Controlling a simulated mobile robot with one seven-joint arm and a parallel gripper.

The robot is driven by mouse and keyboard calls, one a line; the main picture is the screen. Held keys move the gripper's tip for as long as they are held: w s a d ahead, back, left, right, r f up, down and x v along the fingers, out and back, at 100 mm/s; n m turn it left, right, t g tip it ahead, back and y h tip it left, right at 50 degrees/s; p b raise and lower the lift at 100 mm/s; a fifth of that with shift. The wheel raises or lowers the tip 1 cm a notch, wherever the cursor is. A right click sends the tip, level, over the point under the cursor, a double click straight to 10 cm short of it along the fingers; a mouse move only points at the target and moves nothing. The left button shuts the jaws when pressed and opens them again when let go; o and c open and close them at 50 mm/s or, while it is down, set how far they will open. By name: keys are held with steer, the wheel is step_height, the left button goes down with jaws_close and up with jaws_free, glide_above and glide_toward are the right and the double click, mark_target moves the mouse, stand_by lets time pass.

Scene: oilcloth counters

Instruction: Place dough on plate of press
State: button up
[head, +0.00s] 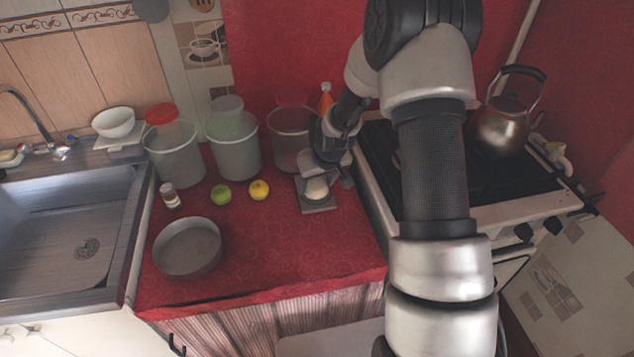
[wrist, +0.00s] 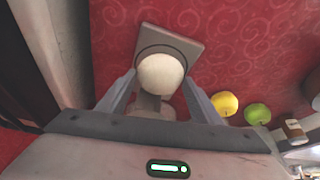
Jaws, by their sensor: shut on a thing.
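The dough (wrist: 160,74) is a pale round ball between my gripper's fingers in the wrist view. My gripper (wrist: 160,88) is shut on it. The press (wrist: 176,40) is a grey rectangular plate lying on the red cloth, with a round dark-edged disc partly hidden behind the dough. In the head view the dough (head: 317,189) shows over the press (head: 318,208), with my gripper (head: 320,180) above it. I cannot tell whether the dough touches the plate.
A yellow apple (head: 259,190) and a green apple (head: 221,195) lie left of the press. A small jar (head: 169,195), a round metal pan (head: 187,248) and several lidded buckets (head: 233,145) share the counter.

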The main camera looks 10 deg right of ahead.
steer(key=shift+f, duration=0.1)
steer(key=o, duration=1.3)
steer(key=shift+c, duration=0.2)
